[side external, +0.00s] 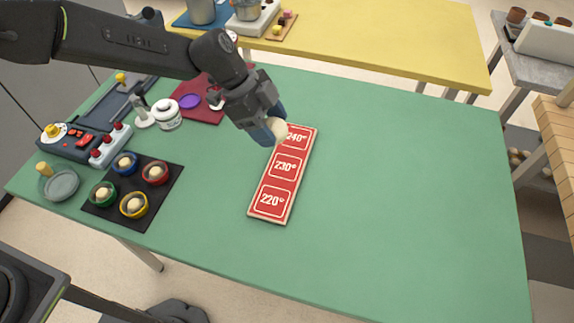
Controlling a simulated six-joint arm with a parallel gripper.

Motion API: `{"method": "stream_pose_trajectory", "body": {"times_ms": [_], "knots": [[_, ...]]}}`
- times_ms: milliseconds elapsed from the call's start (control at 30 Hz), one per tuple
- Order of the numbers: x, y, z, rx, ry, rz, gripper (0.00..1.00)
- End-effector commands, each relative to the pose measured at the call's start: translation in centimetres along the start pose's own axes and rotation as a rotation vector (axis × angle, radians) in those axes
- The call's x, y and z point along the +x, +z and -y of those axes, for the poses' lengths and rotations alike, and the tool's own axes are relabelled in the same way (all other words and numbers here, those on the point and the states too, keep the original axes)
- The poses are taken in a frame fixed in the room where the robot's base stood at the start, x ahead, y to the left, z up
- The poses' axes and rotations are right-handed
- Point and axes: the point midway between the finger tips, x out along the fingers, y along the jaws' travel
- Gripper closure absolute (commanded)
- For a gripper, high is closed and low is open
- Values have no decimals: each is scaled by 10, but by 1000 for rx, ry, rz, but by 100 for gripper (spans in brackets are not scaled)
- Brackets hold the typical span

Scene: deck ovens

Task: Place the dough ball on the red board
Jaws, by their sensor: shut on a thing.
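The red board (268,193) lies on the green table and has three marked fields, reading 240°, 230° and 220° from far to near. My gripper (272,130) is at the far end of the board, by the 240° field. It is shut on a pale dough ball (279,129), which partly covers the left of that field in this view. I cannot tell whether the ball touches the board or hangs just above it. Several other dough balls sit in coloured cups on a black mat (112,212) at the left.
A control panel (70,140) with buttons, a white jar (167,115), a dark red mat (205,112) and a grey-green dish (62,185) stand on the left. The green table (410,200) is clear to the right of the board. A yellow table (400,40) stands behind.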

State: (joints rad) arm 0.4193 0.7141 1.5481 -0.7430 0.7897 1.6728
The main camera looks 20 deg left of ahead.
Motion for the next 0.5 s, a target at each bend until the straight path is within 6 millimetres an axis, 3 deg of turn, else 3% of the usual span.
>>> {"method": "stream_pose_trajectory", "body": {"times_ms": [33, 100, 233, 367, 500], "knots": [[-14, 19, 8, -7, -3, -3, 65], [-28, 38, 14, -5, -1, -8, 65], [-47, 64, 19, 1, 0, -17, 65], [-51, 74, 20, 6, 3, -21, 65], [-30, 64, 17, 10, 7, -21, 65]]}}
